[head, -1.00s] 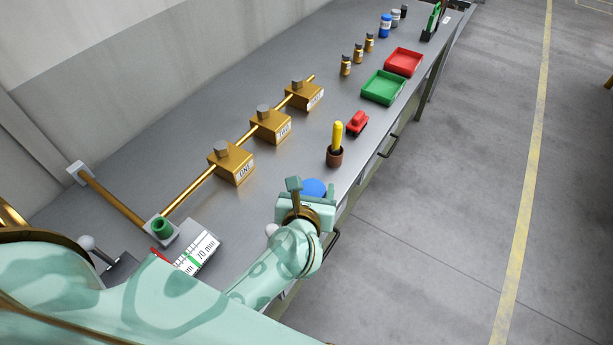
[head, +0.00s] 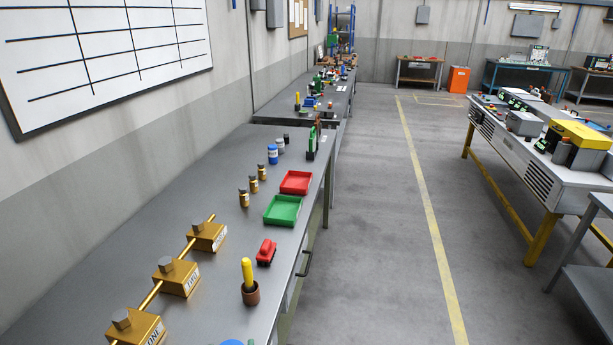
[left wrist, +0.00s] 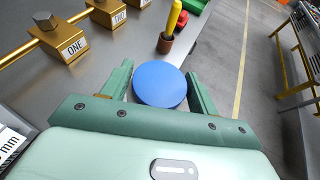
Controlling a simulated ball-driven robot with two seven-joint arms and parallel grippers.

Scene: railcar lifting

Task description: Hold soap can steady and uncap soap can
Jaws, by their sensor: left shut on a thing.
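The soap can shows as a round blue top (left wrist: 160,84) in the left wrist view, seen from above; its sides are hidden. My left gripper (left wrist: 160,76) is shut on it, with one green finger at each side of the blue top. In the head view only a sliver of the blue top (head: 232,342) shows at the bottom edge, near the bench's front edge. I cannot tell from here whether the cap is loose. My right gripper is in neither view.
Brass blocks (head: 177,277) on a rod line the left. Open floor (head: 390,250) lies to the right.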

